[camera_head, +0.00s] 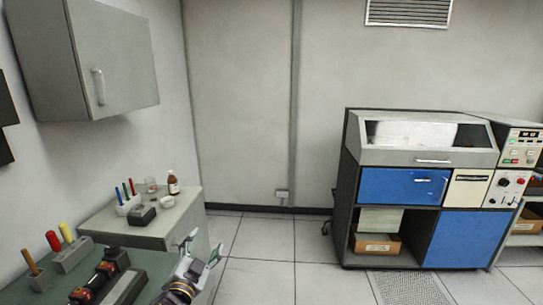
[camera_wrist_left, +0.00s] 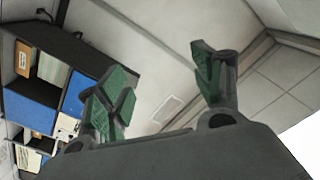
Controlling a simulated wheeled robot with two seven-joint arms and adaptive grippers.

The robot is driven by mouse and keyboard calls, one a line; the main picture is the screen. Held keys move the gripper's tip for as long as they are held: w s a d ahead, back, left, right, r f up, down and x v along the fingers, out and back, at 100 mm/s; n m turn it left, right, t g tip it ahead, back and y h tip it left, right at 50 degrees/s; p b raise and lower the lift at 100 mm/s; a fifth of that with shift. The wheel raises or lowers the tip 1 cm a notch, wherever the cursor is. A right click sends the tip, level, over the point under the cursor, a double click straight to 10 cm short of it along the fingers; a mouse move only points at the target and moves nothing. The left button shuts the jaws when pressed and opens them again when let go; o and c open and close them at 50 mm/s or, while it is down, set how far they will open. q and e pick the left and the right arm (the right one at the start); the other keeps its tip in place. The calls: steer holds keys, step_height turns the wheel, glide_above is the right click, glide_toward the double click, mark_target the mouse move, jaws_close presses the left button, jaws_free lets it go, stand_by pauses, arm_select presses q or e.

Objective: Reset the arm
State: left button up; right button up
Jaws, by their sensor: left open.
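My left gripper (camera_head: 202,246) is at the bottom of the head view, beside the front right corner of the grey cabinet. Its two green-padded fingers are spread apart, with nothing between them. In the left wrist view the same gripper (camera_wrist_left: 165,85) shows its open fingers, with floor, wall and the blue machine behind. My right gripper does not show in either view.
A grey cabinet (camera_head: 185,225) with a bottle (camera_head: 173,184) and small tools stands left. A green bench top (camera_head: 150,262) with tool holders is nearer. A wall cupboard (camera_head: 95,60) hangs above. A blue card machine (camera_head: 400,187) stands right. Tiled floor (camera_head: 262,255) between is clear.

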arm_select(q)
steer(key=s+a+f+n+g+y, duration=0.4)
steer(key=s+f+g, duration=0.4)
steer(key=s+f, duration=0.45)
steer(key=s+d+f+n+g+h, duration=0.1)
steer(key=s+f+g+h, duration=0.15)
steer(key=s+f, duration=0.35)
steer(key=s+d+f+n+g+h, duration=0.1)
steer(key=s+f+g, duration=0.3)
steer(key=s, duration=0.4)
steer(key=s+f+g, duration=0.2)
steer(key=s+f, duration=0.1)
steer(key=f, duration=2.9)
steer(key=s+a+f, duration=0.2)
steer(key=s+f, duration=0.7)
steer(key=s, duration=0.2)
steer(key=s+a+f, duration=0.2)
steer(key=s+f, duration=0.8)
steer(key=s, duration=0.1)
steer(key=shift+s+a+f+g+y, duration=0.25)
steer(key=shift+f+g+y, duration=0.05)
steer(key=shift+g+y, duration=0.05)
steer(key=shift+s, duration=0.15)
